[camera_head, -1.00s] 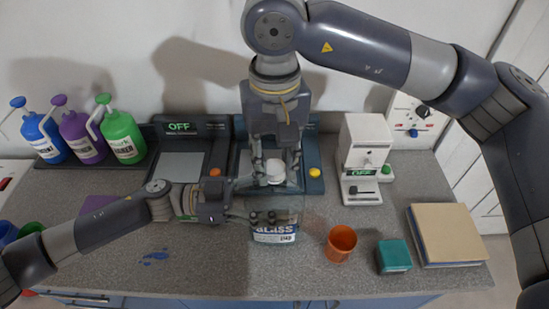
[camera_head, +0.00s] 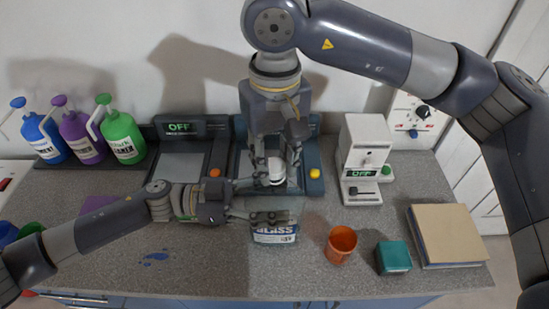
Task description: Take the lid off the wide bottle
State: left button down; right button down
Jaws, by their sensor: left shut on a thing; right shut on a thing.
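The wide bottle (camera_head: 275,235) stands near the middle of the counter. It is see-through, with a white and blue label low on its front. Its upper part is hard to make out behind the grippers. My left gripper (camera_head: 270,217) reaches in from the left and is shut on the bottle's body, just above the label. The white lid (camera_head: 275,167) is at the top of the bottle. My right gripper (camera_head: 276,177) points down from above and is shut on the lid, a finger on each side. Whether the lid still touches the bottle's neck is unclear.
An orange cup (camera_head: 341,243), a teal box (camera_head: 394,257) and a book (camera_head: 447,236) lie to the right. A white machine (camera_head: 365,160) stands behind them. Blue, purple and green (camera_head: 122,137) jugs stand at the back left. Dark devices stand behind the bottle.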

aim_at(274, 165)
jog(key=shift+r, duration=0.9)
jog(key=shift+r, duration=2)
pick_arm(q)
jog(key=c, duration=0.5)
grip_release()
